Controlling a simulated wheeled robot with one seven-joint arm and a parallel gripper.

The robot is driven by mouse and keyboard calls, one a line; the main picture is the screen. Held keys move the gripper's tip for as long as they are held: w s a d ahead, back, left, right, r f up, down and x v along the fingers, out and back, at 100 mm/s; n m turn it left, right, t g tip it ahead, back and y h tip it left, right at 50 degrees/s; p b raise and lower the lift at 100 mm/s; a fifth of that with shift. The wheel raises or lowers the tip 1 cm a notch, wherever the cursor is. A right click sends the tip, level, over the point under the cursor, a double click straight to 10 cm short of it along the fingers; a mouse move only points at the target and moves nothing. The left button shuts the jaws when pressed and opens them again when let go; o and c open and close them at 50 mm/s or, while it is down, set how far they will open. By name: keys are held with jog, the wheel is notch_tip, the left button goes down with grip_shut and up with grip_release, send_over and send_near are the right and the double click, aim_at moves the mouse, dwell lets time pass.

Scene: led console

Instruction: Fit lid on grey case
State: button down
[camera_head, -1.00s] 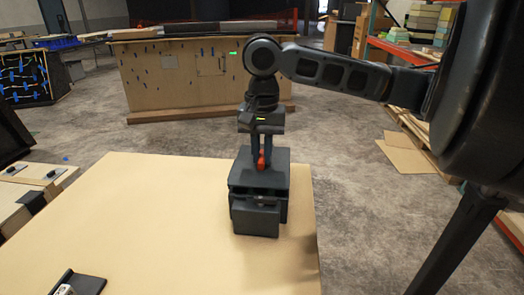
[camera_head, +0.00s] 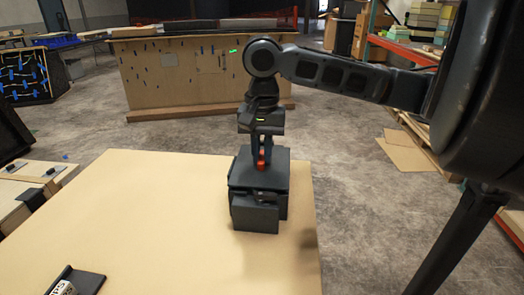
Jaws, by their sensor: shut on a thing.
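The dark grey case (camera_head: 256,216) stands on the tan tabletop near its right edge. A flat dark grey lid (camera_head: 273,178) lies on or just over the top of the case. I cannot tell whether it is fully seated. A red knob (camera_head: 261,160) stands up from the lid. My gripper (camera_head: 261,163) points straight down from above, with its fingers on either side of the red knob, shut on it. The far side of the case is hidden.
The tan table (camera_head: 150,220) is mostly bare to the left of the case. A dark holder (camera_head: 85,280) with a small pale object (camera_head: 63,288) lies at the front left. A wooden counter (camera_head: 200,80) and shelves (camera_head: 410,45) stand beyond.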

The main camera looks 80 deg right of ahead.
jog(key=shift+f, duration=0.5)
dwell(0.4)
jog(key=c, duration=1)
grip_release()
jog(key=shift+r, duration=3.9)
